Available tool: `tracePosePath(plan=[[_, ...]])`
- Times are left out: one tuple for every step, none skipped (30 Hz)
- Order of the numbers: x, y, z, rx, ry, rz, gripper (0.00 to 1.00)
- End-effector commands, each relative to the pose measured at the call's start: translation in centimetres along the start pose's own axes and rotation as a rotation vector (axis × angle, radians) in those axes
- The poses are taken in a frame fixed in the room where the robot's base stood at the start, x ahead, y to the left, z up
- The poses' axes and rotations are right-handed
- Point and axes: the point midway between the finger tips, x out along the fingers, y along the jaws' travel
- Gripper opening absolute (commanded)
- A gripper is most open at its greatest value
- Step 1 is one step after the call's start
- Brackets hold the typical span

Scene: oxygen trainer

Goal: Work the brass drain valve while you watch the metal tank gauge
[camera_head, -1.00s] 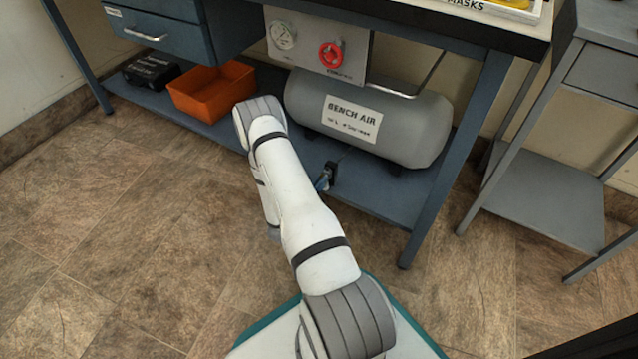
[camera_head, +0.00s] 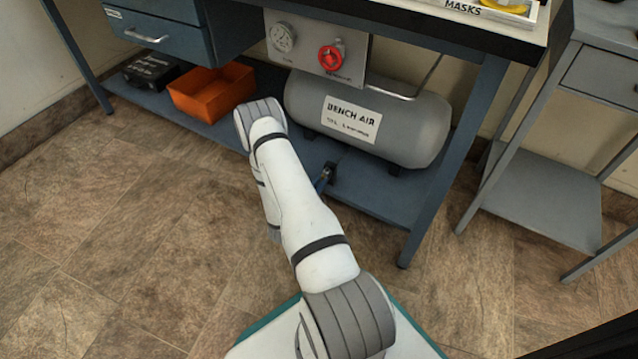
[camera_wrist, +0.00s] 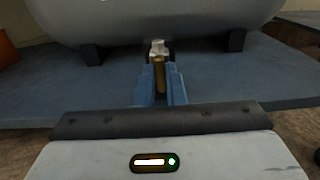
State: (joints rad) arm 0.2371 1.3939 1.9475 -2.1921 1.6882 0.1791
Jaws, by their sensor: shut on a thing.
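The gauge (camera_head: 283,37) is a round pale dial on the metal panel at the top of the head view; its needle is too small to read. The grey tank (camera_head: 400,120) labelled "BENCH AIR" lies on the blue lower shelf. In the wrist view the brass drain valve (camera_wrist: 159,76) with a pale metal top shows below the tank (camera_wrist: 150,22). My gripper (camera_wrist: 160,88) has its blue fingers on either side of the brass part and is shut on it. In the head view my gripper (camera_head: 324,178) shows small and mostly hidden behind my arm.
A red knob (camera_head: 330,57) sits beside the gauge. An orange bin (camera_head: 212,92) and a black box (camera_head: 152,72) stand left of the tank on the shelf (camera_head: 375,195). Tank feet (camera_wrist: 236,40) flank the valve. A grey stand (camera_head: 545,195) is at right. Floor at left is clear.

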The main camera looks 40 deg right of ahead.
Motion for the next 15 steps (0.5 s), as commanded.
tracePosePath(plan=[[-0.04,0.03,-0.05,0.001,0.001,0.001,0.00],[-0.04,0.03,-0.05,0.000,0.001,0.001,0.00],[-0.04,0.03,-0.06,0.000,0.001,0.001,0.00],[-0.04,0.03,-0.06,0.000,0.001,0.001,0.00],[-0.04,0.03,-0.06,0.000,0.001,0.001,0.12],[-0.04,0.03,-0.06,0.000,0.001,0.001,0.15],[-0.03,0.03,-0.05,-0.001,0.001,0.001,0.17],[-0.03,0.02,-0.05,-0.001,0.001,0.001,0.20],[-0.03,0.02,-0.05,-0.001,0.001,0.001,0.23],[-0.03,0.02,-0.04,-0.001,0.001,0.001,0.26],[-0.03,0.02,-0.04,-0.001,0.001,0.001,0.28],[-0.02,0.01,-0.03,-0.001,0.001,0.001,0.31],[-0.02,0.01,-0.03,-0.001,0.001,0.001,0.32],[-0.02,0.01,-0.03,-0.001,0.000,0.001,0.32],[-0.02,0.01,-0.03,-0.002,0.000,0.000,0.32]])
